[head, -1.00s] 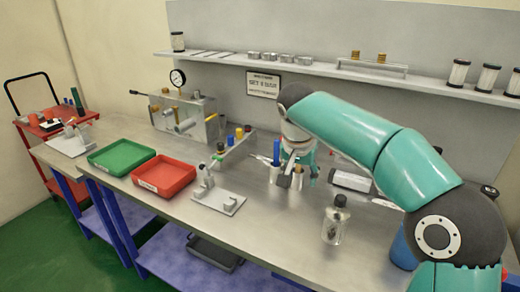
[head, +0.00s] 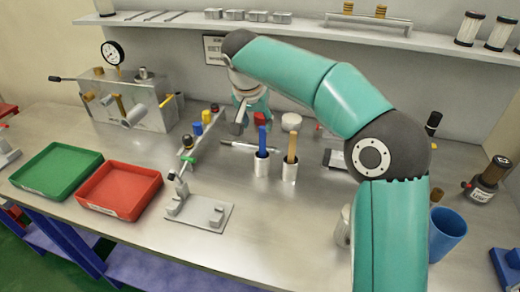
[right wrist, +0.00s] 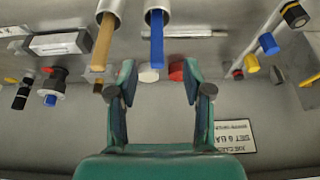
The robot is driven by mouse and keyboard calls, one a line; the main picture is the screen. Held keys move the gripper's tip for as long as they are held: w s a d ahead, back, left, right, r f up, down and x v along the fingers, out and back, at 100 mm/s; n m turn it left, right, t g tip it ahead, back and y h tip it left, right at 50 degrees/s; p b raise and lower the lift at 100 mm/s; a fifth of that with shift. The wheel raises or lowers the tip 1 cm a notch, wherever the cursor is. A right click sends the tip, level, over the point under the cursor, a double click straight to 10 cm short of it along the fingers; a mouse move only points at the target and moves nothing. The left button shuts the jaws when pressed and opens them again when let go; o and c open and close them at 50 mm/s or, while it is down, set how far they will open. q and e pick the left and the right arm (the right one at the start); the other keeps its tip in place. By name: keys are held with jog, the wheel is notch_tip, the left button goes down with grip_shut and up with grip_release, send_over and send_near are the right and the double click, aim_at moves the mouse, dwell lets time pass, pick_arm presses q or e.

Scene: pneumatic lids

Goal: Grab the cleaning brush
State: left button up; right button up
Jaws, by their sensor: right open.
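Two pale cups stand side by side on the bench. The left cup (head: 261,166) holds a blue handle (head: 262,138), and the right cup (head: 290,173) holds a wooden handle (head: 291,146). Either could be the brush; no bristles show. In the right wrist view the wooden handle (right wrist: 103,42) and the blue handle (right wrist: 157,40) point toward the jaws. My right gripper (head: 240,119) is up and left of the cups in the head view. My left gripper is not in view.
A green tray (head: 58,191) and a red tray (head: 120,208) lie left. A small metal fixture (head: 200,213) stands front of the cups. A blue cup (head: 447,232) is at right. A shelf (head: 330,32) runs along the back. Bare bench lies before the cups.

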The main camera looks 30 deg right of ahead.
aim_at(262, 140)
jog(key=x, duration=0.5)
jog(key=shift+d+f, duration=0.4)
jog(key=shift+f, duration=0.35)
jog(key=p+x, duration=0.1)
jog(key=x, duration=0.4)
jog(key=shift+p, duration=0.3)
jog(key=shift+c, duration=0.3)
jog(key=shift+r, duration=0.1)
grip_shut()
